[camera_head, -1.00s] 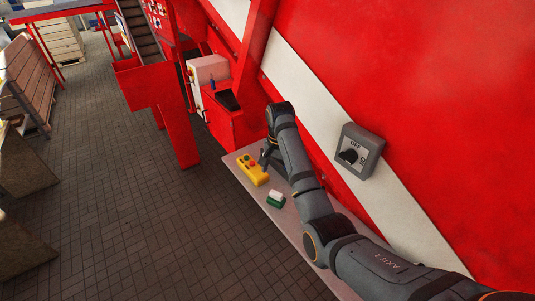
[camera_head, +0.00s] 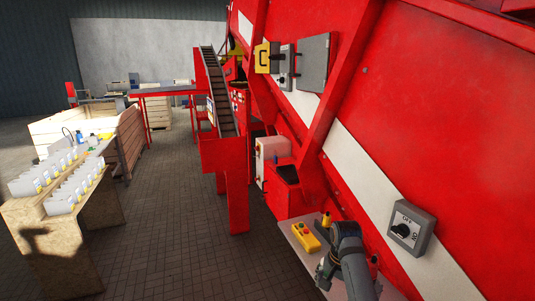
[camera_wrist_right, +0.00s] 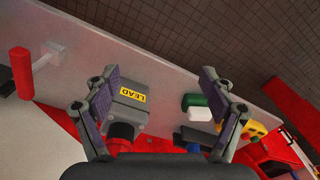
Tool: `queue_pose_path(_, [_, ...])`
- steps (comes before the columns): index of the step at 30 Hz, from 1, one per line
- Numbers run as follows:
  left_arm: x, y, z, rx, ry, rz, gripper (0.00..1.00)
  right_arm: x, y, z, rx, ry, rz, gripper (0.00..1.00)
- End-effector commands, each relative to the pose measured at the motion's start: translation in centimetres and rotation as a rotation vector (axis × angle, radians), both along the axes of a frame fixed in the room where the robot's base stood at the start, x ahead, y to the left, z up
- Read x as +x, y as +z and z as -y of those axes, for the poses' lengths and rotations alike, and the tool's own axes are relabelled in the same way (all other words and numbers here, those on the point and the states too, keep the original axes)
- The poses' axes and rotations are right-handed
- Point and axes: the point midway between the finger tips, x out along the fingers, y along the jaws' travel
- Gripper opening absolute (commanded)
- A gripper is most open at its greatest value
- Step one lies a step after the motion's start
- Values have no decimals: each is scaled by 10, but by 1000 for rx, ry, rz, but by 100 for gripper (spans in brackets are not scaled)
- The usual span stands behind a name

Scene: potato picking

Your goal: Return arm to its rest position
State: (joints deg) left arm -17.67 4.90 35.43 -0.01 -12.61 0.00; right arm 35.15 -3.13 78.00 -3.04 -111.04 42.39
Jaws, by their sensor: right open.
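My right arm comes up from the lower right of the head view. Its gripper (camera_head: 324,272) hangs over the narrow shelf (camera_head: 292,232), below the yellow control box (camera_head: 305,238) in the picture. In the right wrist view my right gripper (camera_wrist_right: 160,76) is open, its two fingers wide apart, with nothing held between them. A grey block with a yellow LEAD label (camera_wrist_right: 128,105) shows beyond and between the fingers, apart from them as far as I can tell. My left gripper is not in view.
A green and white block (camera_wrist_right: 196,107) lies on the shelf in the wrist view. A grey switch box (camera_head: 410,228) sits on the red machine wall (camera_head: 440,110) beside the arm. A bench with white cartons (camera_head: 65,180) stands left. The tiled floor between is clear.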

Motion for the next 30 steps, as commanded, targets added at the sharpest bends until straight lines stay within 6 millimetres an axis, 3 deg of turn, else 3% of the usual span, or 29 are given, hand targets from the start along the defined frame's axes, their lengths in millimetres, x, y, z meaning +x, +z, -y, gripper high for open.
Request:
queue_pose_path(3, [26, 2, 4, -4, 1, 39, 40, -20, -23, 9, -9, 50, 19, 83])
queue_pose_path(7, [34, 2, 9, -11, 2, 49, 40, -48, -47, 19, -27, 125, 50, 83])
queue_pose_path(11, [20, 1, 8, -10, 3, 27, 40, -87, -68, 32, -57, 228, 85, 83])
queue_pose_path(15, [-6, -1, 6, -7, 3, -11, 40, -138, -82, 43, -100, 372, 128, 83])
queue_pose_path(20, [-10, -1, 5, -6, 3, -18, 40, -185, -82, 48, -142, 516, 167, 83])
queue_pose_path(30, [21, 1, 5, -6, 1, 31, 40, -254, -59, 46, -203, 748, 223, 83])
